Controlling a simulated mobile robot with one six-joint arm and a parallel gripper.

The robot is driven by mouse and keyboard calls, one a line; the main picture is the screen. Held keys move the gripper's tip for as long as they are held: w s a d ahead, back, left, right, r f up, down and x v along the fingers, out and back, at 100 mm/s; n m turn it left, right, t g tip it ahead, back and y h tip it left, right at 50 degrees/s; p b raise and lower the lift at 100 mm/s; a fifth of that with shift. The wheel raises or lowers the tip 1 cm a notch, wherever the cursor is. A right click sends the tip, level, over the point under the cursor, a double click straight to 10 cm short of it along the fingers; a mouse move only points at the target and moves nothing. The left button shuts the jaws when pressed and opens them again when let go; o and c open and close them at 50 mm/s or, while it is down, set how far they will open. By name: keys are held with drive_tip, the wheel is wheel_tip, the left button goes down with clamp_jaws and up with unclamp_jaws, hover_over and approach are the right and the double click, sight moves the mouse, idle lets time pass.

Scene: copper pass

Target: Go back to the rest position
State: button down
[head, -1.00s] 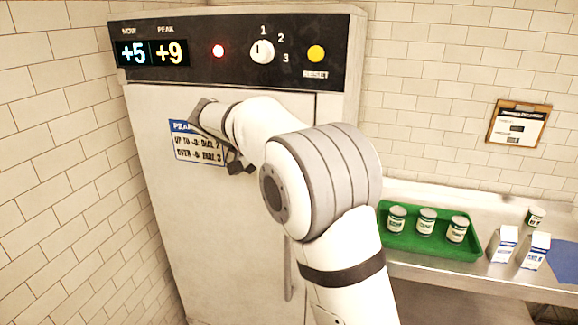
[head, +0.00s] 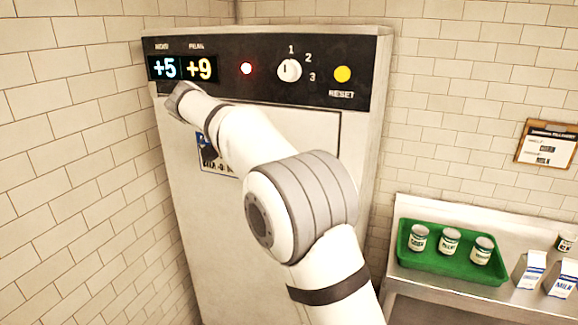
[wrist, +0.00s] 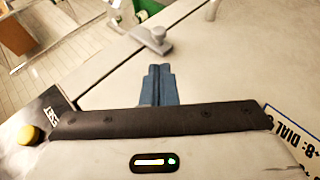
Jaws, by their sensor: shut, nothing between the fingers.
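My gripper (wrist: 158,85) is shut and empty in the wrist view, its blue-grey fingers together in front of the pale cabinet door. In the head view, my arm reaches up and left across the front of the tall cabinet (head: 205,245), and its fingers are mostly hidden behind my wrist. I cannot tell whether the fingers touch the door. The cabinet's panel has displays reading +5 (head: 164,68) and +9 (head: 201,68), a lit red lamp (head: 246,68), a white dial (head: 289,70) pointing near 1 and a yellow reset button (head: 342,74).
My arm partly covers the blue-and-white notice (head: 231,172) on the door. A green tray (head: 425,262) with three cans stands on the steel counter (head: 425,205) at right, beside two milk cartons (head: 530,270). A clipboard (head: 546,143) hangs above. A tiled wall bounds the left.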

drive_tip(key=shift+a+r, duration=0.2)
drive_tip(key=shift+a, duration=0.35)
drive_tip(key=s+d+f+n+y, duration=0.1)
drive_tip(key=s+d+f+y, duration=0.2)
drive_tip(key=s+d, duration=0.35)
drive_tip(key=s+d+f+n+y, duration=0.2)
drive_tip(key=s+d, duration=0.4)
drive_tip(key=d, duration=0.1)
drive_tip(key=s+d+f+t+y, duration=0.1)
drive_tip(key=s+f+y, duration=0.1)
drive_tip(key=s+f, duration=0.4)
drive_tip(key=s+d+f+t+y+b, duration=0.1)
drive_tip(key=s+d+f+y, duration=0.1)
drive_tip(key=s+f, duration=0.5)
drive_tip(key=s+y, duration=0.1)
drive_tip(key=s, duration=0.3)
drive_tip(key=shift+s+f+b, duration=0.15)
drive_tip(key=shift+s+b, duration=0.15)
drive_tip(key=shift+s, duration=0.05)
